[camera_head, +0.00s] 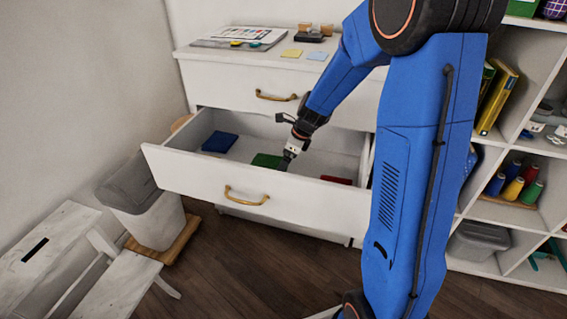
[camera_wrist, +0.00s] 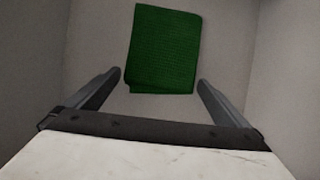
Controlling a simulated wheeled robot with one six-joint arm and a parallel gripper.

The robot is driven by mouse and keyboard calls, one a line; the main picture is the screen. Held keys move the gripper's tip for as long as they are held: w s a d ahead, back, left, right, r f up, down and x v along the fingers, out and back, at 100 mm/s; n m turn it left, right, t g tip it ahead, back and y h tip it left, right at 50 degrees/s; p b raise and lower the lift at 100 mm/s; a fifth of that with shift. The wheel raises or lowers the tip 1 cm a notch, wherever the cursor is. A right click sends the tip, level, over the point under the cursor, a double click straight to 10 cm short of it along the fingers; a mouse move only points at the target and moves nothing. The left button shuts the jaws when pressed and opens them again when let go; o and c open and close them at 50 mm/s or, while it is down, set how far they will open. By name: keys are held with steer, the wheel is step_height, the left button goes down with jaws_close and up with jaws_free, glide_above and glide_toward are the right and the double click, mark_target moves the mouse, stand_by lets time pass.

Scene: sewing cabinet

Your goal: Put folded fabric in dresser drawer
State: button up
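The dresser drawer (camera_head: 265,194) is pulled open. A blue folded fabric (camera_head: 220,142) lies in its left part, a green folded fabric (camera_head: 266,160) near its middle, and a red folded fabric (camera_head: 336,180) at the right, mostly hidden by the drawer front. My gripper (camera_head: 285,164) reaches down into the drawer at the green fabric. In the wrist view my gripper (camera_wrist: 160,80) has its fingers spread apart, with the green fabric (camera_wrist: 165,50) just beyond and between the tips. The fingers do not appear closed on it.
A lidded bin (camera_head: 148,215) and a white step stool (camera_head: 60,250) stand at the left. A shelf (camera_head: 505,210) with thread spools and books stands at the right.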

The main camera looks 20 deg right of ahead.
steer(key=shift+r, duration=0.1)
steer(key=v, duration=1.2)
steer(key=shift+a, duration=0.1)
steer(key=s+a+r+n+t+h, duration=0.1)
steer(key=s+r+n, duration=0.3)
steer(key=s+n, duration=0.35)
steer(key=s+a+r+n+h, duration=0.1)
steer(key=s+r+n, duration=0.3)
steer(key=s+n, duration=0.3)
steer(key=s+d+f+n+t+h, duration=0.1)
steer(key=s+n, duration=0.9)
steer(key=s, duration=0.7)
steer(key=shift+d+f+n+h, duration=0.25)
steer(key=shift+d+n+h, duration=0.05)
steer(key=shift+n+h, duration=0.1)
